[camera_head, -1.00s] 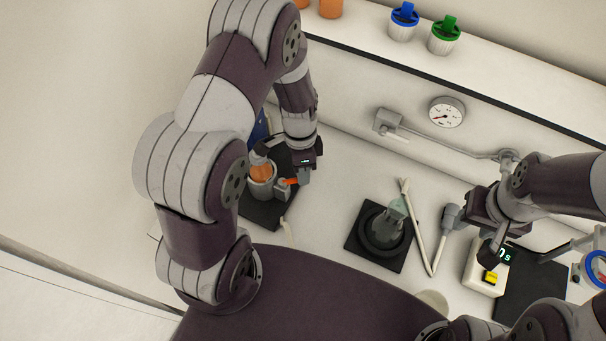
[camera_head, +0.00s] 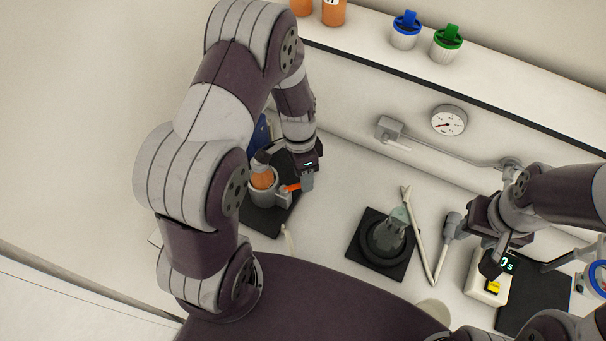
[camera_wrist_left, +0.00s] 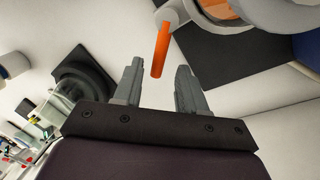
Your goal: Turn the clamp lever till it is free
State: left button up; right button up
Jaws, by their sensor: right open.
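The orange clamp lever (camera_head: 292,188) sticks out to the right from a grey clamp (camera_head: 283,198) beside a cup with orange contents (camera_head: 263,190) on a dark base plate. In the left wrist view the lever (camera_wrist_left: 161,50) hangs between the two fingertips, with a gap on each side. My left gripper (camera_wrist_left: 157,78) is open. In the head view my left gripper (camera_head: 306,182) is at the lever's free end, partly covering it. My right gripper (camera_head: 473,245) is open at the right, above the timer box.
A dark square plate with a round fixture (camera_head: 384,243) stands mid-table. A pale bent rod (camera_head: 419,247) lies beside it. A timer box (camera_head: 487,286) with a yellow button stands at right. A gauge (camera_head: 449,121) and pipe run along the back, below a shelf (camera_head: 375,45) of cups.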

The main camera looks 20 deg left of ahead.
pick_arm(q)
jog(key=shift+s, duration=0.1)
notch_tip(320, 180, up, 12)
jog(key=w+a+b, duration=0.1)
jog(key=b, duration=0.1)
jog(key=shift+w+a+r+b, duration=0.2)
jog(key=shift+w+a+b, duration=0.1)
jog(key=shift+w+b, duration=0.1)
